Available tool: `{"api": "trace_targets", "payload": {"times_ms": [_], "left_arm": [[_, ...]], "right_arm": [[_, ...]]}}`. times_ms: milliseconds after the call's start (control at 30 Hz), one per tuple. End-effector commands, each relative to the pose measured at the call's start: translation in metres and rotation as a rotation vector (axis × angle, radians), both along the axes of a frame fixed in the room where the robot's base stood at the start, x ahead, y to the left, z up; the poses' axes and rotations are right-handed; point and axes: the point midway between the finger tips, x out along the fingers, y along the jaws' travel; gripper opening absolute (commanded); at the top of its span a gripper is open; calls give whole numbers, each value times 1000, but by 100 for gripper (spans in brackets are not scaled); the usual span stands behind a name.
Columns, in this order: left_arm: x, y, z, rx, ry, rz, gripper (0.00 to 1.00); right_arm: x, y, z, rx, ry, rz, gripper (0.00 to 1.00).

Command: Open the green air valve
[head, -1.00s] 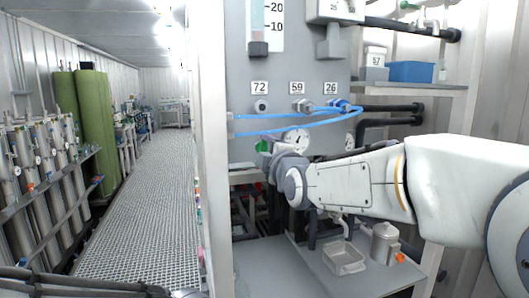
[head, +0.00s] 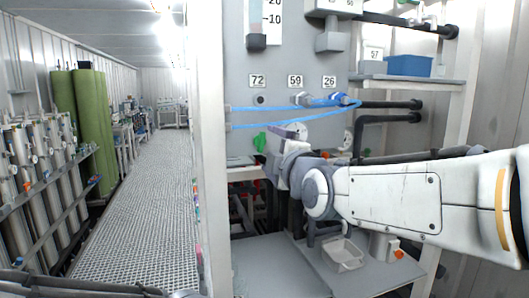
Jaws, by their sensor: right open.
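The green air valve (head: 260,142) shows as a small green handle low on the grey panel (head: 290,40), below the blue tubes and the label 72. My right gripper (head: 284,139) is just right of the green handle in the picture. It is open, but my own wrist hides much of it, and its fingertips are hard to make out. I see a gap between the gripper and the handle in this view; their distance in depth is unclear. My left gripper is not in view.
Blue tubes (head: 290,117) cross the panel just above the gripper. A blue box (head: 410,65) sits on a shelf at right. A grated aisle (head: 140,205) is free at left.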

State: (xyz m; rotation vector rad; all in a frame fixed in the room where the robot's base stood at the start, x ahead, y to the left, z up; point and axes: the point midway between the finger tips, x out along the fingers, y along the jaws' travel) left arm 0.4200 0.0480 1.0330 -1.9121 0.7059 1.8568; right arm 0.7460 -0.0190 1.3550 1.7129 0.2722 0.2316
Motion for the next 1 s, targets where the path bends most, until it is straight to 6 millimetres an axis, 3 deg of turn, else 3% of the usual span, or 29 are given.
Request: {"api": "trace_targets", "payload": {"times_ms": [100,233,700,767,867,1000], "left_arm": [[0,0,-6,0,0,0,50],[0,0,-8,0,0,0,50],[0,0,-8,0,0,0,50],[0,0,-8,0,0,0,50],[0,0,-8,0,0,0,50],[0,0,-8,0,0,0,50]], "right_arm": [[-21,-6,-1,2,-2,1,95],[-34,-10,0,1,0,1,95],[-40,-10,-6,10,24,8,95],[-43,-4,-19,34,77,24,95],[-57,11,-61,112,257,59,95],[-103,32,-150,261,662,52,95]]}}
